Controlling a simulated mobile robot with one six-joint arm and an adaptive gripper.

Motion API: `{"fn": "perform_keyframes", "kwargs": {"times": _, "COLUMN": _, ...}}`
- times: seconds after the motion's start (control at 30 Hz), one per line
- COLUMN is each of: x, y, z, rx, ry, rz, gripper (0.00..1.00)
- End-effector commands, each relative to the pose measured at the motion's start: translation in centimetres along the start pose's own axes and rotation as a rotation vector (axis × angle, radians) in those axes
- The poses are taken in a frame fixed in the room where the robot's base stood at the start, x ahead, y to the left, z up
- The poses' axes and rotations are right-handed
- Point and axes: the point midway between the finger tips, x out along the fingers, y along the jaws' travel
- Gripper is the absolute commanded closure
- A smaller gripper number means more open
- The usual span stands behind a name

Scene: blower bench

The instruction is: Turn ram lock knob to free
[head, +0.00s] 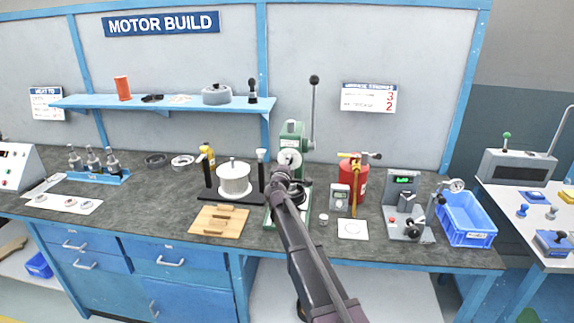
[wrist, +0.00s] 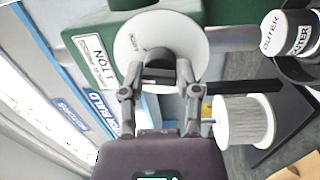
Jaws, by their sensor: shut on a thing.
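The green press (head: 293,130) stands on the bench in the middle of the head view, with a long lever (head: 313,105) rising at its right. On its front is a round white dial plate (head: 291,157), which also fills the top of the wrist view (wrist: 185,38). The black ram lock knob (wrist: 158,72) sits at the middle of this plate. My gripper (wrist: 158,80) is shut on the knob, one finger on each side. The fingers and arm hide part of the knob. Small print on the plate is too blurred to read surely.
A white spool (head: 234,178) on a black stand is left of the press, with a wooden tray (head: 219,219) in front. A red cylinder (head: 361,171), a small meter (head: 339,196) and a blue bin (head: 467,218) are to the right.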

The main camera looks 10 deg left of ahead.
Motion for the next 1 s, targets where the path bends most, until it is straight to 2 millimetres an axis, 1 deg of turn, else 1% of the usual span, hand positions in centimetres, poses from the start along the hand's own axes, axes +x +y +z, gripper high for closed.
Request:
{"fn": "perform_keyframes", "kwargs": {"times": 0.7, "x": 0.12, "y": -0.11, "z": 0.27, "rx": -0.675, "ry": 0.035, "rz": 0.046, "gripper": 1.00}}
{"fn": "perform_keyframes", "kwargs": {"times": 1.0, "x": 0.16, "y": -0.10, "z": 0.33, "rx": -0.891, "ry": 0.047, "rz": 0.061, "gripper": 1.00}}
